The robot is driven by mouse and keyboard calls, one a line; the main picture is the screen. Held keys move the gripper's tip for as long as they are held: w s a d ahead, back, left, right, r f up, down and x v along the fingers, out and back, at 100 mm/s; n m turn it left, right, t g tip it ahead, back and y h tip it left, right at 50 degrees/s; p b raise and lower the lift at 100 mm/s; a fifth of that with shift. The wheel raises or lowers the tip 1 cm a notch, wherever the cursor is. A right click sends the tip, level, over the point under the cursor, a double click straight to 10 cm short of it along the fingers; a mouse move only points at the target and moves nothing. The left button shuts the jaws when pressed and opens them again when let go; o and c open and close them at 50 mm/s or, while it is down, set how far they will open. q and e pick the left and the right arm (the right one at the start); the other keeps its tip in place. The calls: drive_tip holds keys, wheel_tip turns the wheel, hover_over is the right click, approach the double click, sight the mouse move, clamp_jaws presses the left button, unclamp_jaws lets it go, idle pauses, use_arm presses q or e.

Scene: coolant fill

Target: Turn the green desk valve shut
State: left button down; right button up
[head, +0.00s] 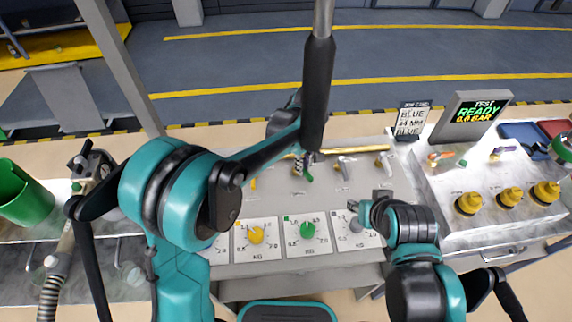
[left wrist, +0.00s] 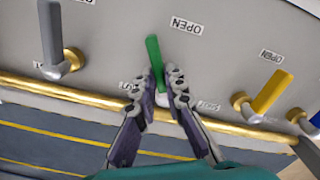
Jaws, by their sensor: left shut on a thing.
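The green desk valve has a green lever (left wrist: 153,52) that points up and slightly left in the left wrist view. An OPEN label (left wrist: 186,26) lies to the right of its tip. My left gripper (left wrist: 163,80) is shut on the lower part of the lever, one finger on each side, and hides the valve's pivot. In the head view a bit of the green lever (head: 308,175) shows below my left gripper (head: 303,163) at the back of the desk. My right gripper (head: 357,208) hangs over the grey dial card at the front right; its fingers are too small to judge.
Yellow (head: 256,234) and green (head: 307,231) dials sit at the desk's front. A test screen (head: 475,113) and yellow knobs (head: 509,197) are on the right bench. A green bin (head: 20,192) stands far left.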

use_arm(q)
drive_tip(key=n, duration=0.2)
drive_tip(key=shift+w+d+n, duration=0.3)
drive_tip(key=shift+n, duration=0.1)
drive_tip(key=n, duration=0.3)
drive_tip(key=shift+w+d+n+p, duration=0.2)
drive_tip(key=shift+w+n+p, duration=0.1)
drive_tip(key=shift+w, duration=0.1)
drive_tip(key=n, duration=0.2)
drive_tip(key=w+n, duration=0.1)
drive_tip(key=n, duration=0.3)
drive_tip(key=shift+w+d, duration=0.1)
drive_tip(key=shift+w, duration=0.15)
drive_tip(key=c, duration=1.6)
unclamp_jaws()
wheel_tip(320, 180, up, 12)
drive_tip(key=shift+r, duration=0.1)
